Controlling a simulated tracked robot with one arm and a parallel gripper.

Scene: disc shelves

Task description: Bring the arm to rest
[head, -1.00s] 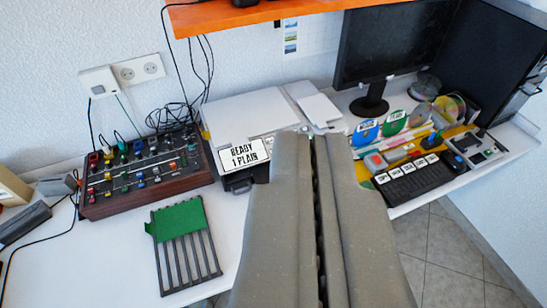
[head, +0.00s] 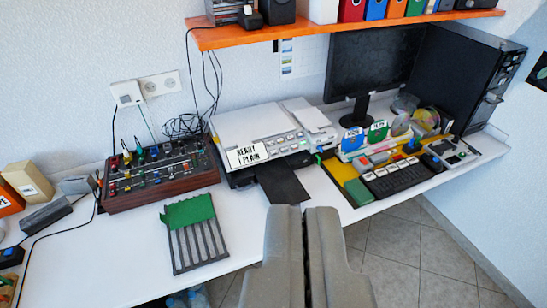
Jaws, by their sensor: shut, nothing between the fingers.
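My gripper (head: 303,212) shows at the bottom centre of the head view. Its two grey fingers lie side by side with only a thin dark seam between them, shut and empty. The fingertips appear just in front of the desk's front edge, below a black tray (head: 282,184) that sticks out of the white printer (head: 262,128). I cannot tell the exact gap between the fingertips and the desk. Nothing is held.
The white desk (head: 118,252) carries a knob panel (head: 160,180), a green-and-grey rack (head: 188,212), a keyboard station (head: 400,178), a monitor (head: 372,65) and a black computer tower (head: 465,80). An orange shelf (head: 350,27) hangs above. Tiled floor (head: 405,245) is free at lower right.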

